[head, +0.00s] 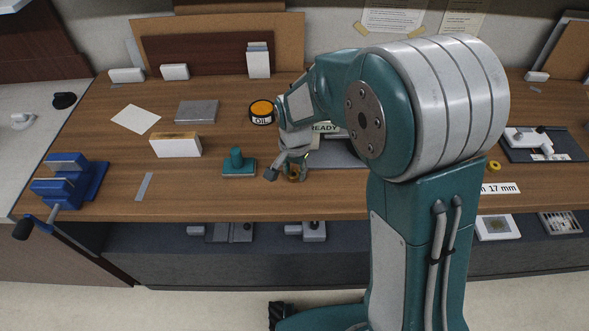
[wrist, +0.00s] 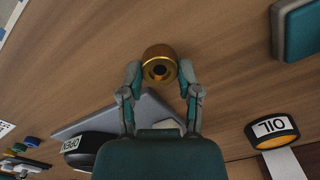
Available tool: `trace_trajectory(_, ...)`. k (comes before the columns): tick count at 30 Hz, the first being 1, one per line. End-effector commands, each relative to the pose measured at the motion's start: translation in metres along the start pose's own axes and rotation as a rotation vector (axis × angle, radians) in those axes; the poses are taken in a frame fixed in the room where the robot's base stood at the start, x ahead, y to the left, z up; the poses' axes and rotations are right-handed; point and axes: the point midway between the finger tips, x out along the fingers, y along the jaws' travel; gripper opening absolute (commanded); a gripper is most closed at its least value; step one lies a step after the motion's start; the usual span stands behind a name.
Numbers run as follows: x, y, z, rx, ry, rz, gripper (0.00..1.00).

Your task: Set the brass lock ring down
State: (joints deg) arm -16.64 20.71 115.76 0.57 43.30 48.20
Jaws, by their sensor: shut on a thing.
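The brass lock ring (wrist: 159,66) is a short gold cylinder with a dark central hole. In the wrist view it sits between the two fingertips of my gripper (wrist: 160,78), which is shut on it from both sides. In the head view my gripper (head: 284,170) is low over the front middle of the wooden bench (head: 180,190). The ring (head: 293,173) shows there as a small gold spot, partly covered by the fingers. I cannot tell whether it touches the bench top.
A teal block with a knob (head: 238,165) stands just left of my gripper. An OIL tin (head: 262,112) stands behind it. A blue vise (head: 70,182) is at the left end. A grey plate (wrist: 95,118) lies near the gripper. The bench front has bare wood.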

Motion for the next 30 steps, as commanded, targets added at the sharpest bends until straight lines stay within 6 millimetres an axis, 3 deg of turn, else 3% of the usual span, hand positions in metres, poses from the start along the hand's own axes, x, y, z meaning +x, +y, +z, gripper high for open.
trace_trajectory(5,0.002,0.000,0.000,0.000,-0.001,0.001,0.00)
trace_trajectory(6,0.002,0.001,0.000,0.000,-0.001,0.000,0.62)
trace_trajectory(7,0.002,0.001,0.000,0.000,-0.001,0.000,0.75)
trace_trajectory(8,0.002,0.001,0.000,0.000,-0.001,0.000,0.79)
trace_trajectory(21,-0.003,0.000,0.000,0.000,0.000,0.000,0.79)
trace_trajectory(30,-0.057,0.000,-0.001,0.000,0.003,-0.003,0.79)
